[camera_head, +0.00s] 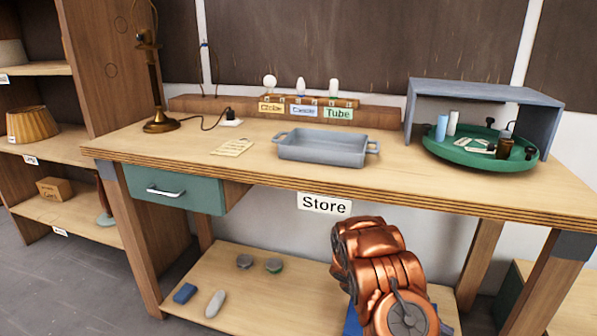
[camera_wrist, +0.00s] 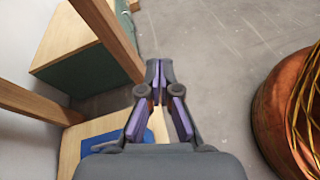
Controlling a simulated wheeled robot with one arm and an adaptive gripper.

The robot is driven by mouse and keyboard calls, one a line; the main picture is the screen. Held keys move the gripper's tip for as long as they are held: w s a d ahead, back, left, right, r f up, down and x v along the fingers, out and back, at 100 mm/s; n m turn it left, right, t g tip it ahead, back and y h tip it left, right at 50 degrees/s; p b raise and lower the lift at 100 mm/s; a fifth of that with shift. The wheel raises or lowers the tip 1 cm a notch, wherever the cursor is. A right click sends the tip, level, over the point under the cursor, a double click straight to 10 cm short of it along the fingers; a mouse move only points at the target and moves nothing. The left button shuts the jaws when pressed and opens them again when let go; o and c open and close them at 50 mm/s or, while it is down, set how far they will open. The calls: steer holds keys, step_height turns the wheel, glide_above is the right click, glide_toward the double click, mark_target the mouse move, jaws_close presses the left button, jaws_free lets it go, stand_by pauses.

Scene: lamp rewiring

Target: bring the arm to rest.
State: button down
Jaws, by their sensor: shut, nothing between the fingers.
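My gripper (camera_wrist: 156,75) shows in the wrist view with its two fingertips together and nothing between them. It points down toward the grey floor, beside a table leg and above the bench's lower shelf. In the head view my copper-coloured arm (camera_head: 378,265) is folded in front of the bench's right half, low and near the lower shelf. The gripper itself is hidden in the head view. The workbench (camera_head: 420,187) stands across the middle of the head view.
A grey tray (camera_head: 322,149), a brass lamp (camera_head: 158,122), a bulb rack (camera_head: 310,100) and a green turntable (camera_head: 450,155) are on the bench. The teal drawer (camera_head: 175,190) is partly out. A shelf unit (camera_head: 100,110) stands left. Floor (camera_head: 60,285) is clear at lower left.

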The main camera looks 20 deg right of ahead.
steer(key=s+a+r+m+t+y+p, duration=0.15)
steer(key=a+r+p, duration=0.55)
steer(key=r, duration=0.7)
steer(key=s+a+r+m+t+y+p, duration=0.1)
steer(key=s+a+r+m+y+p, duration=0.2)
steer(key=a+r, duration=0.9)
steer(key=s+a+r+t+y+p, duration=0.1)
steer(key=s+a+r+t+p, duration=0.1)
steer(key=a+r, duration=0.4)
steer(key=s+a+r+m+t+y+p, duration=0.1)
steer(key=s+a+r+t+y+p, duration=0.1)
steer(key=s+a+r+p, duration=0.3)
steer(key=s+a+r+t+y+p, duration=0.2)
steer(key=s+a+r+p, duration=0.2)
steer(key=a+r+p, duration=0.3)
step_height(320, 180, up, 3)
steer(key=shift+a+r, duration=0.15)
steer(key=shift+a, duration=1.05)
steer(key=shift+s+m+y, duration=0.1)
steer(key=shift+m+y, duration=0.15)
